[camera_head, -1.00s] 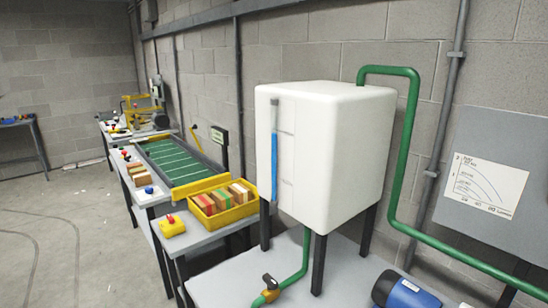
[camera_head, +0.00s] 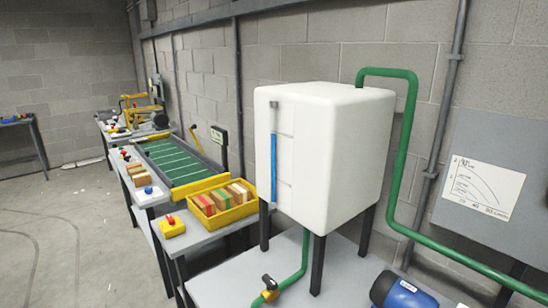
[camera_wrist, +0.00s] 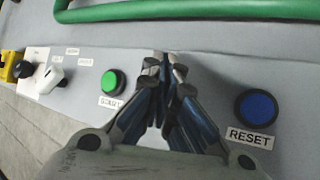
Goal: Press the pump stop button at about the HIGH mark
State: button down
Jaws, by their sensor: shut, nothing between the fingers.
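The white tank (camera_head: 340,150) stands on dark legs on the grey table. Its front sight tube (camera_head: 274,160) holds a blue column whose top is about level with the upper of two faint lines; their labels are unreadable. In the wrist view my gripper (camera_wrist: 162,62) is shut and empty, its tips over the grey panel (camera_wrist: 205,70). A green button (camera_wrist: 114,82), with a blurred label resembling START, is left of it. A blue RESET button (camera_wrist: 255,108) is right of it. No stop button shows; the fingers hide the panel between these buttons. I cannot tell whether the tips touch anything.
Left of the green button are a white switch (camera_wrist: 49,77), a black knob (camera_wrist: 22,69) and a yellow part (camera_wrist: 13,62). A green pipe (camera_wrist: 190,11) crosses the panel's far side. A blue motor-like body (camera_head: 402,292) sits right of the tank.

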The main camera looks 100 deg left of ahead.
jog(key=shift+r+p, duration=1.85)
jog(key=shift+r, duration=0.75)
jog(key=s+d+r+n+h, duration=0.1)
jog(key=s+d+r+n, duration=0.2)
jog(key=r+n, duration=0.6)
jog(key=s+d+r+n+h, duration=0.1)
jog(key=s+d+r+n, duration=0.35)
jog(key=r, duration=0.75)
jog(key=s+d+r+n+t+h, duration=0.2)
jog(key=s+d+r+n+h, duration=0.1)
jog(key=d+n, duration=0.4)
jog(key=s+d+r+n+t+h, duration=0.1)
jog(key=s+d+r+n+h, duration=0.3)
jog(key=d, duration=0.5)
notch_tip(320, 180, up, 2)
jog(key=s+n, duration=0.1)
jog(key=n, duration=0.2)
jog(key=shift+t, duration=0.4)
jog(key=shift+a+n, duration=0.1)
jog(key=shift+n, duration=0.15)
